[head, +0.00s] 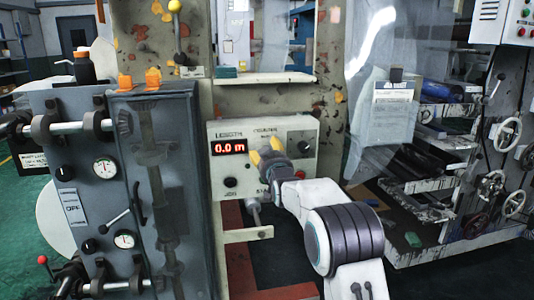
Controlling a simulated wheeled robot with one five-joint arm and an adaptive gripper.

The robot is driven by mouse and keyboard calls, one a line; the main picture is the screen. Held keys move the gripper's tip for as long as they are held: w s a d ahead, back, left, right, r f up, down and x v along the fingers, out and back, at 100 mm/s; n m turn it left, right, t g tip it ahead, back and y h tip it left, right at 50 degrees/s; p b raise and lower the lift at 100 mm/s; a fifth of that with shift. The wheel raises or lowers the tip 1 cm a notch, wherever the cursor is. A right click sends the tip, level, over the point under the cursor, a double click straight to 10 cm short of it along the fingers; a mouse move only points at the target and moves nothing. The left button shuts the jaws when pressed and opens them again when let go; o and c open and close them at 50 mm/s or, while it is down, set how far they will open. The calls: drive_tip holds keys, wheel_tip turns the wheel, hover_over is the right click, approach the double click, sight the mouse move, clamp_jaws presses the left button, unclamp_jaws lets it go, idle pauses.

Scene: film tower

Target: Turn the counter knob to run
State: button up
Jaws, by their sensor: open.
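The counter box (222,168) is a cream panel at the middle, with a red display (230,147) reading 0.0 m under the word LENGTH. A dark knob (307,148) sits on a grey plate at its upper right. A black knob (230,182) sits at its lower left by the word JOG. My gripper (264,150) has yellow fingertips and is in front of the panel's middle, left of the upper-right knob. It is open with nothing seen between the fingers. My gripper and arm hide part of the panel's centre and lower right.
A grey cabinet (180,190) with gauges and rollers stands close on the left. A shelf (265,78) juts out above the counter box. A metal bracket (248,236) sits below it. A rack with handwheels (508,135) stands at the right.

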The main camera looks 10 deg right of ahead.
idle(0.3)
drive_tip(key=shift+r, duration=0.15)
clamp_jaws()
idle(0.3)
